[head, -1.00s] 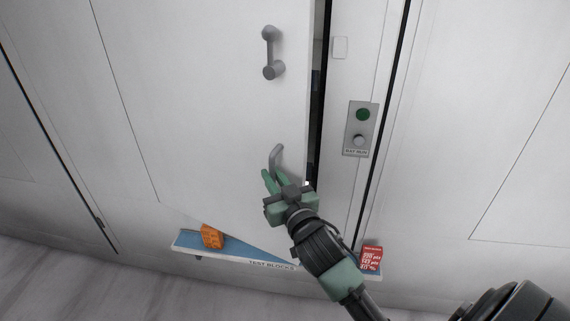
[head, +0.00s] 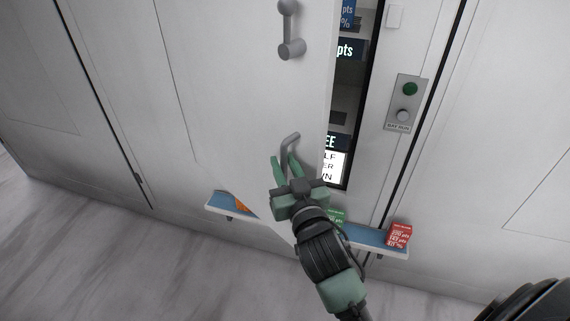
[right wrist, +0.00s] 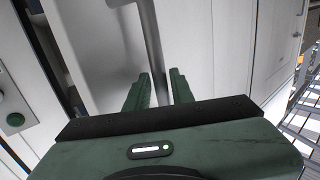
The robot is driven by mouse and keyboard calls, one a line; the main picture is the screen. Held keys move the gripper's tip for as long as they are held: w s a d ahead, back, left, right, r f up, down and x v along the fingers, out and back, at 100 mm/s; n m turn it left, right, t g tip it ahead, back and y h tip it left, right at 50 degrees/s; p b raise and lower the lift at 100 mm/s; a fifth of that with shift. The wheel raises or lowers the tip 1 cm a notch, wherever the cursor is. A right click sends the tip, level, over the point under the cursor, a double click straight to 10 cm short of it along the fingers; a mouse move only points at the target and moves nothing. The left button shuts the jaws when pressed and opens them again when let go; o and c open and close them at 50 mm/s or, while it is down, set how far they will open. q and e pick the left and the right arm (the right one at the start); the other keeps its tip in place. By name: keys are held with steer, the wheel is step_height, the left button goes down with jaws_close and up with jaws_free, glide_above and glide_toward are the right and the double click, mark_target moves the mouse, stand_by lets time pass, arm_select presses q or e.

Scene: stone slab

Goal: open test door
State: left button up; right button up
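The test door (head: 240,100) is a white panel standing ajar, with a dark gap along its right edge. It carries a grey upper handle (head: 289,30) and a bent grey lower handle (head: 291,140). My right gripper (head: 284,157) is at the lower handle, with its green fingers on either side of the bar. In the right wrist view the handle bar (right wrist: 152,45) runs down between the close-set fingertips (right wrist: 160,78). The exact contact is hard to see. My left gripper is not in view.
Behind the gap are lit signs (head: 334,165). A switch plate (head: 405,103) with a green button is right of the door. Below, a blue shelf (head: 365,238) carries a red block (head: 398,235), a green block (head: 336,216) and a partly hidden orange block (head: 243,204).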

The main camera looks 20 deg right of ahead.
steer(key=shift+s, duration=0.15)
steer(key=s, duration=0.2)
steer(key=s+b, duration=0.1)
steer(key=s, duration=0.3)
steer(key=shift+s+a+f, duration=0.15)
steer(key=shift+a, duration=0.15)
steer(key=shift+s+b, duration=0.35)
steer(key=shift+s, duration=0.25)
